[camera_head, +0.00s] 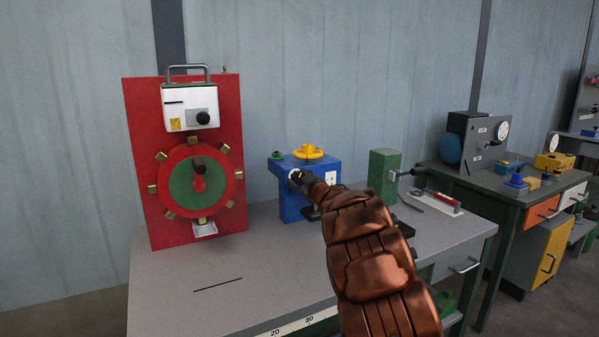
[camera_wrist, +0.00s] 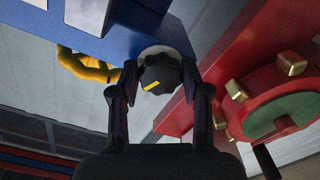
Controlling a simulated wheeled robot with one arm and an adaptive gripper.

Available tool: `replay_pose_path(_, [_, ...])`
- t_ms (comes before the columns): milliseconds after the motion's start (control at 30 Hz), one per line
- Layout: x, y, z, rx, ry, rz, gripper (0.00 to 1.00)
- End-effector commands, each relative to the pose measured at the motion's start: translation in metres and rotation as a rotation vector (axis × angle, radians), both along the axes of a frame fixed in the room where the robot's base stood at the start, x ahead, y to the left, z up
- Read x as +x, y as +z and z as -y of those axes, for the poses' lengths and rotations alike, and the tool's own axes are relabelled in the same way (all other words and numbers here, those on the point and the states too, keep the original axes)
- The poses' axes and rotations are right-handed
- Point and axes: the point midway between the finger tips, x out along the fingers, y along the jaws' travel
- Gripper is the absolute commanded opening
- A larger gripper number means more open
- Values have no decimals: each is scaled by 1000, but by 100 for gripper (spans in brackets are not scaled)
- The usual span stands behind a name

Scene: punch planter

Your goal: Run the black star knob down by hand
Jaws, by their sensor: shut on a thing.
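The black star knob (camera_wrist: 160,73) is lobed, with a yellow mark on its face. It sits in front of a round pale plate on the blue block (camera_wrist: 130,28), between my two fingers in the wrist view. My gripper (camera_wrist: 159,80) is shut on the knob, one finger at each side. In the head view my gripper (camera_head: 298,179) reaches the front left face of the blue block (camera_head: 295,208). There the knob is mostly hidden by my gripper.
A yellow handwheel (camera_head: 308,152) and a small green-and-black part (camera_head: 277,155) are on top of the block. A red panel (camera_head: 135,130) with a round dial stands left. A green post (camera_head: 383,172) stands right.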

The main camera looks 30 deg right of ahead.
Motion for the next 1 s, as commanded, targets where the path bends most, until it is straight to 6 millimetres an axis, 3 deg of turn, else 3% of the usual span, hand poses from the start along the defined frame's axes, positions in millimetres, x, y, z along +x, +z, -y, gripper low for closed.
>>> replay_pose_path(500, [0,5,0,252,0,25,12])
replay_pose_path(967, [0,1,-1,283,0,27,12])
replay_pose_path(1000, [0,1,-1,283,0,27,50])
